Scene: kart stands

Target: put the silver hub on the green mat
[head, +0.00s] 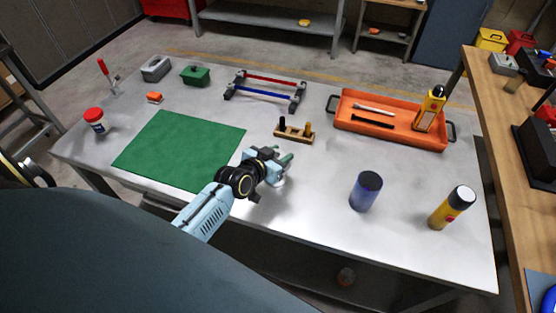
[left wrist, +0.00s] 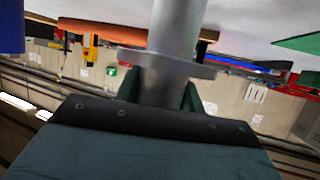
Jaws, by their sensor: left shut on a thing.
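The silver hub (left wrist: 168,66), a grey cylinder with a wider flange, stands between the fingers of my left gripper (left wrist: 165,95) in the left wrist view. My left gripper (head: 283,162) is shut on it. In the head view the hub is mostly hidden by the gripper. The green mat (head: 180,150) lies flat and bare on the table, left of my left gripper. A corner of the mat also shows at the upper right of the left wrist view (left wrist: 302,42). My right gripper is not in view.
On the grey table (head: 320,222), a blue cylinder (head: 366,191) and a yellow can (head: 452,208) stand right of my gripper. A wooden peg block (head: 294,134) lies just behind it. An orange tray (head: 390,128) and a red-and-blue rack (head: 266,89) stand farther back.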

